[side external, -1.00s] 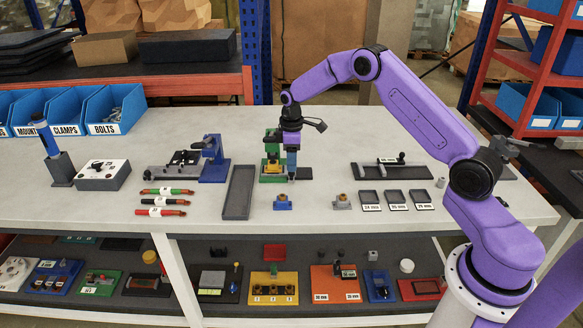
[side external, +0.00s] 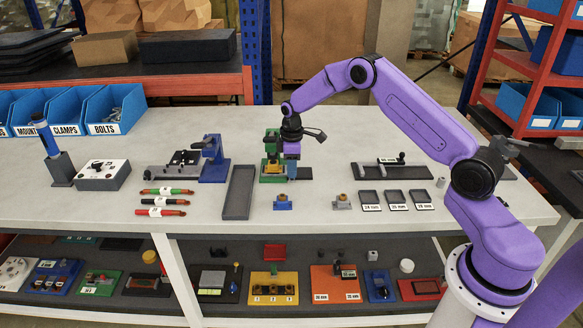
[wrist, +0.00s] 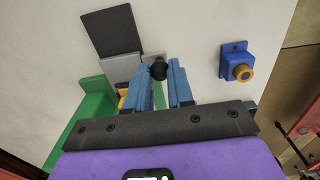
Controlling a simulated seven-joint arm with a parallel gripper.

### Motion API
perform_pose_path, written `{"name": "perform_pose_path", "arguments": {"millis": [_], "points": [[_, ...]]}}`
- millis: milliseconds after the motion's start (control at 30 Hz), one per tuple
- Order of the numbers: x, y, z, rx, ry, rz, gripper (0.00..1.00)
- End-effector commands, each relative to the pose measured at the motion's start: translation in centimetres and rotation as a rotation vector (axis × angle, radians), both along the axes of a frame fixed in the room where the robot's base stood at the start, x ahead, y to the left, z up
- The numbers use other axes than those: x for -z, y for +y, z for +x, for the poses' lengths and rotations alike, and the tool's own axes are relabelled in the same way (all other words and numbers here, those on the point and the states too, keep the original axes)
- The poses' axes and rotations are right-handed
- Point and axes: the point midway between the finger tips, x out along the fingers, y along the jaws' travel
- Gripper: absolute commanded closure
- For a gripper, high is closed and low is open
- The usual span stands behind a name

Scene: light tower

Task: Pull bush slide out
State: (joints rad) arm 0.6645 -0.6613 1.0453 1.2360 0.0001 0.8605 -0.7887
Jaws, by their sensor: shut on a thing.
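The bush slide shows in the wrist view as a grey block (wrist: 122,68) with a round black knob (wrist: 158,69). It belongs to the green fixture (side external: 271,148), which also shows in the wrist view (wrist: 92,108) and has a yellow part (side external: 277,168). My gripper (side external: 292,172) is down at the right side of this fixture. In the wrist view, the blue fingertips of my gripper (wrist: 165,72) are shut on the black knob. My fingers hide part of the slide and of the yellow part.
A dark plate (wrist: 112,32) lies beside the slide. A blue block with an orange ring (side external: 283,202) stands in front of the fixture; it also shows in the wrist view (wrist: 237,64). A long grey tray (side external: 238,192) lies to the left.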

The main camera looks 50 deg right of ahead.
Motion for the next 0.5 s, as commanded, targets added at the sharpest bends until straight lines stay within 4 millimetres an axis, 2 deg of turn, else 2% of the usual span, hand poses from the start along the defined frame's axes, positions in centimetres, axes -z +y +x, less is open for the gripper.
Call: {"name": "perform_pose_path", "arguments": {"millis": [500], "points": [[0.0,-5.7,-5.6,0.003,0.001,0.0,1.0]]}}
